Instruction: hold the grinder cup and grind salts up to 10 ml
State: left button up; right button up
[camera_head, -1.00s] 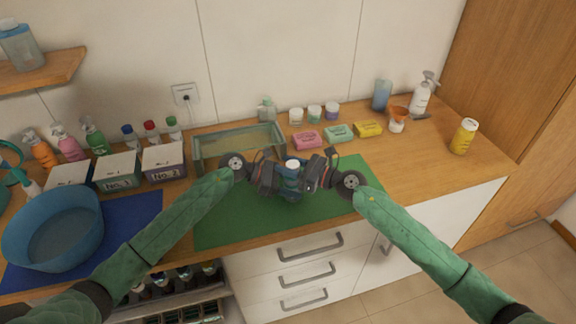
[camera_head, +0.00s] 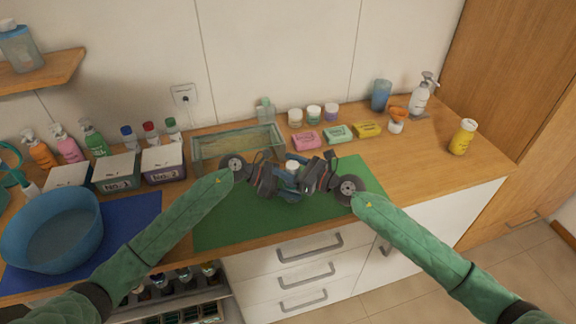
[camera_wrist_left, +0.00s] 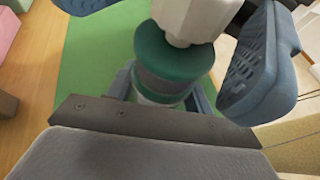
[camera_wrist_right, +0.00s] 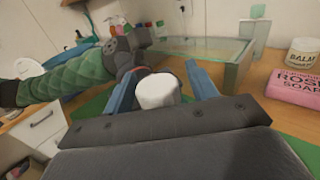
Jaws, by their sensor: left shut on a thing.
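The grinder stands upright over the green mat (camera_head: 235,222), with a white top (camera_head: 292,166) and a green cup. In the left wrist view the green cup (camera_wrist_left: 168,62) is under the white top (camera_wrist_left: 192,18). My left gripper (camera_head: 284,183) is shut on the cup, its blue fingers low on both sides. My right gripper (camera_head: 300,168) is open around the white top; in the right wrist view the white top (camera_wrist_right: 157,91) sits between its spread blue fingers, with gaps visible. The fingers partly hide the grinder in the head view. No salt or volume marks are readable.
A glass tray (camera_head: 238,148) stands just behind the grippers. Pink (camera_head: 307,140), green (camera_head: 338,133) and yellow (camera_head: 367,129) soaps lie behind to the right. A blue basin (camera_head: 52,230) and labelled boxes (camera_head: 116,172) are at left.

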jog(key=v, duration=1.2)
dwell(0.4)
dwell(0.6)
